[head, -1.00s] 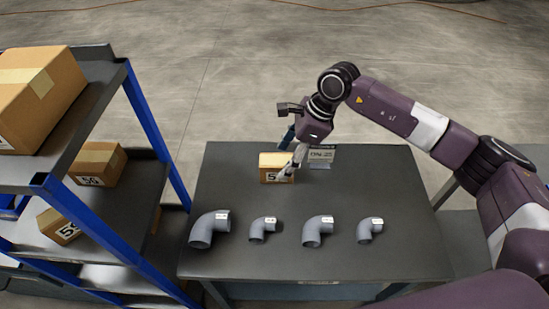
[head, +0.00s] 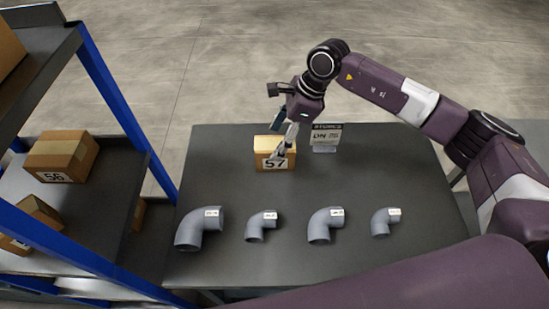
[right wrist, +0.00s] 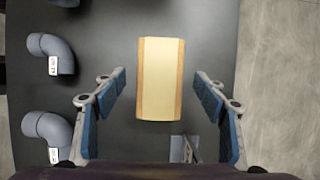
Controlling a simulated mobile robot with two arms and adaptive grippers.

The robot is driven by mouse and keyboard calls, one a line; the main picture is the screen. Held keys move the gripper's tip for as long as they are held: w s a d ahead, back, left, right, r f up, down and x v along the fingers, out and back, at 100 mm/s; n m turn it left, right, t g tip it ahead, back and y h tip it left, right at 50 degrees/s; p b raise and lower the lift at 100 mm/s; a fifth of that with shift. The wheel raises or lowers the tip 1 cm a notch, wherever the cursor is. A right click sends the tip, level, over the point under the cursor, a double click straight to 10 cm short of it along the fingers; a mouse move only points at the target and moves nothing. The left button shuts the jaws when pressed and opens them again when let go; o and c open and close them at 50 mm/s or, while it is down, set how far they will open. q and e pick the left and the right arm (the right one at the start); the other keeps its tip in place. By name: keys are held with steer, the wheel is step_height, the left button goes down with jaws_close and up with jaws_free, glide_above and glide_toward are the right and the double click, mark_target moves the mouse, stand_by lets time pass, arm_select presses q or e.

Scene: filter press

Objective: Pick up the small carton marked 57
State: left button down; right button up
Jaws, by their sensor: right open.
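The small carton marked 57 (head: 264,144) stands on the dark table, its number facing me. In the right wrist view the carton (right wrist: 160,78) shows from above, with a pale tape strip along its top. My right gripper (head: 276,150) is open above the carton, and one finger covers part of its front. In the right wrist view the open fingers (right wrist: 160,76) lie to either side of the carton with a gap on each side. I cannot tell how far the fingertips are above it. My left gripper is not in view.
Several grey pipe elbows (head: 327,224) line the table's (head: 400,165) near side. A small sign (head: 325,137) stands just right of the carton. At left, a blue-framed shelf (head: 105,200) holds other cartons, one marked 56 (head: 58,155).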

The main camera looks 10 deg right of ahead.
mark_target(274, 144)
steer(key=shift+x, duration=0.75)
steer(key=shift+p+x, duration=0.5)
steer(key=shift+x, duration=0.4)
steer(key=p+x, duration=0.1)
steer(key=x, duration=0.2)
steer(key=shift+f, duration=0.4)
steer(key=shift+a+f+p, duration=0.15)
steer(key=shift+f+p, duration=0.2)
steer(key=shift+f, duration=0.2)
arm_select(q)
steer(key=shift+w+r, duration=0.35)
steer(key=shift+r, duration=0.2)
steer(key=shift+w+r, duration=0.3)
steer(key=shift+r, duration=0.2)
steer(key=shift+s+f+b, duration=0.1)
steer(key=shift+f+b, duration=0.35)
steer(key=shift+b, duration=0.05)
arm_select(e)
steer(key=shift+f, duration=0.3)
steer(key=c, duration=1.6)
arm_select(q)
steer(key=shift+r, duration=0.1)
